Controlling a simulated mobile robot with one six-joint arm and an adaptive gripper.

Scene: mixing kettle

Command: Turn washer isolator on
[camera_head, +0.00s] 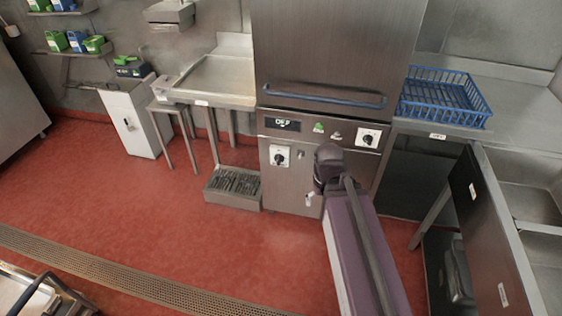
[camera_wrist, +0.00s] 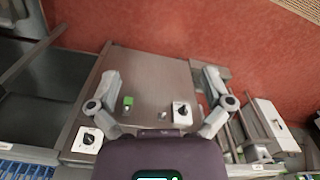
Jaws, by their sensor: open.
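The washer is a tall steel machine (camera_head: 320,55) with a control panel below its blue handle. One rotary switch (camera_head: 279,156), a black knob on a white plate, is at the lower left of its front; it shows in the wrist view (camera_wrist: 181,112) between my fingers, nearer the right one. A similar switch (camera_head: 368,138) is at the upper right, and at left in the wrist view (camera_wrist: 88,138). Their labels are too small to read. The display (camera_head: 283,124) appears to read OFF. My gripper (camera_wrist: 161,75) is open and empty, facing the front; the head view mostly hides its fingers.
A green button (camera_head: 319,127) lies between the display and the upper switch. A steel step (camera_head: 234,188) stands on the floor at left. A blue rack (camera_head: 443,98) sits on the right counter. A sink unit (camera_head: 495,220) closes the right side. Red floor at left is open.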

